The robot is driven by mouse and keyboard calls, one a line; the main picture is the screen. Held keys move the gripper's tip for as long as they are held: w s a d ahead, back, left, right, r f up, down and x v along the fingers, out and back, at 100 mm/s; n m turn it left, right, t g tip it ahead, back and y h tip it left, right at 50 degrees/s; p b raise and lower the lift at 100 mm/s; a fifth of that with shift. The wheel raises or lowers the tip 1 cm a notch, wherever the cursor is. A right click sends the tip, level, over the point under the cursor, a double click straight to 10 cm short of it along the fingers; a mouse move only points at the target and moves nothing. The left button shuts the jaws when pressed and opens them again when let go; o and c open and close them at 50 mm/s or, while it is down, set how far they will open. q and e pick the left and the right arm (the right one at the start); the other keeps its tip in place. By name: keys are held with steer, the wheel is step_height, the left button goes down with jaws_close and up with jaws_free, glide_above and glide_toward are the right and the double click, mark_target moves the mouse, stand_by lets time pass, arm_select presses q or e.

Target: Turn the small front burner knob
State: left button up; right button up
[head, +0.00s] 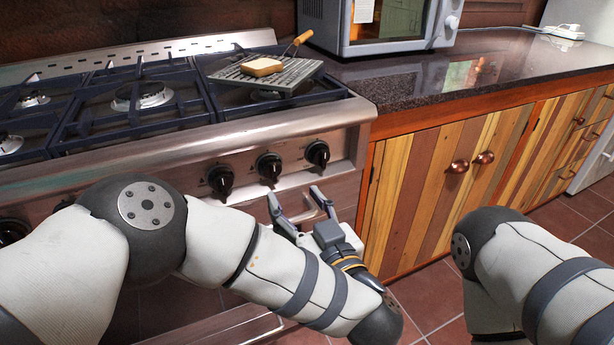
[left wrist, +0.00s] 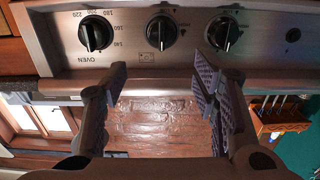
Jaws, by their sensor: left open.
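The stove's front panel carries black knobs; the right three are a left knob (head: 221,180), a middle knob (head: 269,166) and a right knob (head: 318,153). I cannot tell for sure which is the small front burner knob. My left gripper (head: 298,200) is open and empty, just below the right two knobs and apart from them. In the left wrist view, the oven knob (left wrist: 96,33), a middle knob (left wrist: 161,32) and a right knob (left wrist: 223,33) line the panel above the open fingers. The middle one lies between the fingertips' directions. My right gripper is out of view.
A grill pan (head: 290,76) with a slice of bread (head: 262,67) sits on the right burner. The oven door handle (head: 225,326) sticks out below the panel. A dark counter (head: 440,78) with a microwave (head: 372,47) stands to the right, above wooden cabinets (head: 415,195).

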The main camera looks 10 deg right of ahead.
mark_target(274, 170)
arm_select(q)
steer(key=b+x, duration=0.1)
steer(key=x, duration=1)
steer(key=shift+w+a, duration=0.15)
steer(key=shift+a, duration=0.1)
steer(key=c, duration=1.1)
